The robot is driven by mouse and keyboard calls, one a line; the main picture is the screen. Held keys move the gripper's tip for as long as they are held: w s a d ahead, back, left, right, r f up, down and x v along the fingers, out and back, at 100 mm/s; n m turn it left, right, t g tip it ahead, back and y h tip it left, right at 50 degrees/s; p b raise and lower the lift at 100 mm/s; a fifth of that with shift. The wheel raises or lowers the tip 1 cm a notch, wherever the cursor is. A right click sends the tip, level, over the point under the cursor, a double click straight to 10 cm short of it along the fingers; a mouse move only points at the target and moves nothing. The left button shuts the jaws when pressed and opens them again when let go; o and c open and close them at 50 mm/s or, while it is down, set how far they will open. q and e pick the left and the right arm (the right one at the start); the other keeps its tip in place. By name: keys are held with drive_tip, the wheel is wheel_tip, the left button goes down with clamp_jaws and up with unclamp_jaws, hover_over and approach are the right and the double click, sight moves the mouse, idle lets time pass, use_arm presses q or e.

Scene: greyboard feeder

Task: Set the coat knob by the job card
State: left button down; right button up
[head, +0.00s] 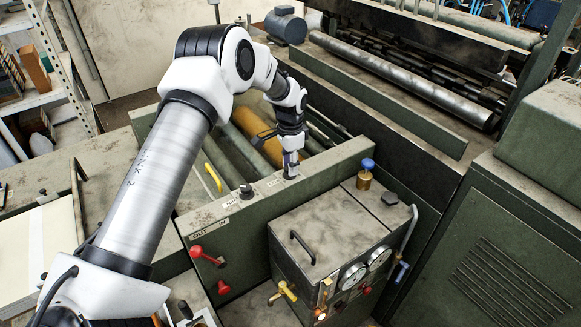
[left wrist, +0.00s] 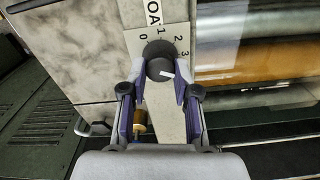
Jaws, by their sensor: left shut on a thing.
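The coat knob (left wrist: 159,62) is a round black knob with a white pointer mark, on a pale dial plate (left wrist: 161,23) numbered 0, 1, 2, 3 under partly cut-off lettering. The white mark lies on the knob's lower right, on the side of the 3. My left gripper (left wrist: 159,90) is shut on the knob, one finger on each side. In the head view my left gripper (head: 290,160) reaches down to the panel top, and its fingers mostly hide the knob. I cannot make out a readable job card. My right gripper is not in view.
Another black knob (head: 246,191) stands left of the gripper. A red lever (head: 207,256) sits on the panel front by OUT and IN labels. A green cabinet with gauges (head: 352,277) and a blue-topped brass valve (head: 365,174) stand to the right. Rollers (head: 255,135) lie behind.

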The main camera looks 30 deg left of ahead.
use_arm(q)
drive_tip(key=shift+m+b, duration=0.4)
drive_tip(key=shift+m, duration=1)
drive_tip(key=c, duration=0.9)
unclamp_jaws()
drive_tip(key=shift+o, duration=0.2)
wheel_tip(320, 180, up, 12)
drive_tip(key=shift+s, duration=0.1)
